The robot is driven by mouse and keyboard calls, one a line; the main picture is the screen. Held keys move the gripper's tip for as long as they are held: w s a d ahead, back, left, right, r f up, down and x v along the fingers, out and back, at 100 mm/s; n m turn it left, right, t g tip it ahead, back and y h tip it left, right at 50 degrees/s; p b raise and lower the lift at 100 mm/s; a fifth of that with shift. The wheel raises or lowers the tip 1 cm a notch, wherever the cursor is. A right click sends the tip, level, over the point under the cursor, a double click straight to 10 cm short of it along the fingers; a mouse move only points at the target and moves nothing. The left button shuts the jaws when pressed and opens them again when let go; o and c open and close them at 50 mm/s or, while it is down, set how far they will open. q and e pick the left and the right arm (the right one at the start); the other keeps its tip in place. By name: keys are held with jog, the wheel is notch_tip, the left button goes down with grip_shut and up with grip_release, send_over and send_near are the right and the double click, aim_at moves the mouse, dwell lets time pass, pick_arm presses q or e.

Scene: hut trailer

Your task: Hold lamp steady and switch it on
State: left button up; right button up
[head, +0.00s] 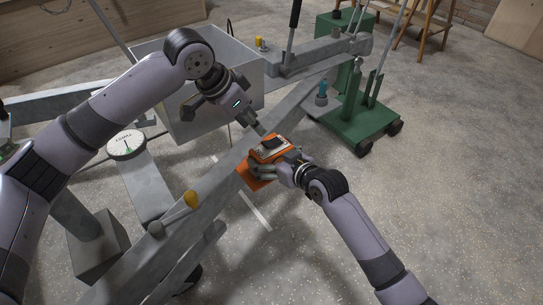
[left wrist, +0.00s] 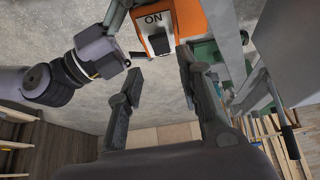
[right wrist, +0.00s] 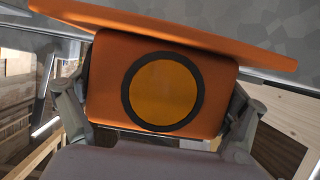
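The lamp (head: 262,153) is an orange box with a dark switch on its top face, at the grey metal beam in the head view. In the left wrist view the lamp (left wrist: 186,17) shows the word ON beside its switch (left wrist: 153,40). In the right wrist view its round amber lens (right wrist: 163,92) faces my right gripper (right wrist: 155,105). That gripper (head: 275,170) has its fingers along both sides of the lamp and grips it. My left gripper (head: 257,129) points down just above the lamp. Its fingers (left wrist: 160,75) are apart with nothing between them.
A grey metal bin (head: 205,122) stands behind my left arm. A round dial (head: 126,145) is at left, a green wheeled base (head: 356,121) at upper right. The floor at right is clear.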

pick_arm(q)
jog(key=shift+c, duration=0.3)
pick_arm(e)
jog(key=c, duration=0.7)
pick_arm(q)
jog(key=shift+s+d+r, duration=0.1)
jog(key=shift+s+d, duration=0.05)
jog(key=shift+s, duration=0.1)
jog(key=shift+c, duration=1.2)
pick_arm(e)
jog(key=shift+c, duration=0.3)
pick_arm(q)
jog(key=a+r+h, duration=0.1)
jog(key=s+r+t+h, duration=0.1)
jog(key=a+r+t+h, duration=0.1)
jog(key=shift+s+a+r, duration=0.25)
jog(key=shift+s+a, duration=0.05)
jog(key=shift+s, duration=0.1)
grip_shut()
jog(key=shift+a+r+t+h, duration=0.1)
jog(key=shift+r+t+h, duration=0.3)
